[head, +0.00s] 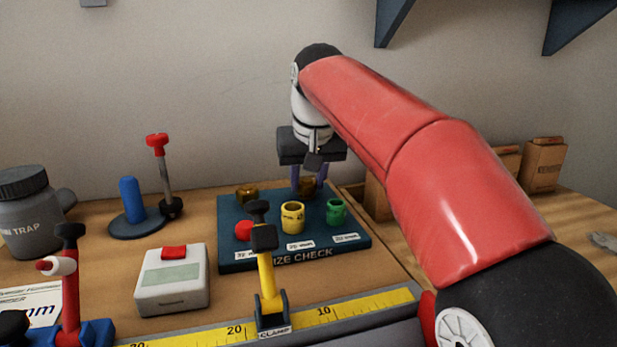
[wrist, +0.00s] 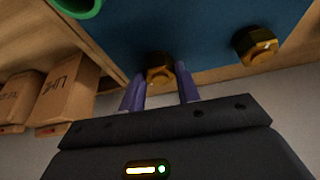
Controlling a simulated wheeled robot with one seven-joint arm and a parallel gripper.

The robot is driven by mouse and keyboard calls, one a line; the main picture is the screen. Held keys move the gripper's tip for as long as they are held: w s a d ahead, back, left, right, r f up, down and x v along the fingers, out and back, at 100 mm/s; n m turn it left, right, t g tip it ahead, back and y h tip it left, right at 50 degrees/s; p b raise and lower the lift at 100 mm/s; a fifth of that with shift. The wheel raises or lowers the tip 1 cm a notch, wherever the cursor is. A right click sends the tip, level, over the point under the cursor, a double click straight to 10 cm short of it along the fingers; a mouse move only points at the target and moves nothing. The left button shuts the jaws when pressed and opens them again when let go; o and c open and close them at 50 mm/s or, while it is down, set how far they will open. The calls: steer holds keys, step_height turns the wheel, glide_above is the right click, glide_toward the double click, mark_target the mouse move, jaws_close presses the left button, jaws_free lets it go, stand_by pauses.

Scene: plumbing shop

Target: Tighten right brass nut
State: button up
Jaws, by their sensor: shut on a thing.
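The right brass nut (head: 306,187) sits at the back of the dark blue size-check board (head: 233,225). My gripper (head: 308,183) points down over it, with its purple fingers shut on the nut's two sides. In the wrist view the nut (wrist: 159,74) shows between the fingertips, partly hidden by them. The left brass nut (head: 246,195) stands apart at the board's back left; it also shows in the wrist view (wrist: 255,45).
Yellow (head: 292,218), green (head: 336,211) and red (head: 244,231) fittings stand on the board's front. A yellow clamp (head: 266,275) rises before it. A white box (head: 172,281) stands left. Cardboard boxes (head: 543,165) stand at the back right.

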steer(key=m+h, duration=0.1)
steer(key=m, duration=0.3)
steer(key=shift+a+m+h, duration=0.2)
steer(key=shift+m+h, duration=0.1)
steer(key=shift+h, duration=0.1)
steer(key=shift+a+m+h, duration=0.1)
steer(key=shift+m+h, duration=0.9)
steer(key=shift+m, duration=1.6)
steer(key=shift+g, duration=0.3)
steer(key=o, duration=1)
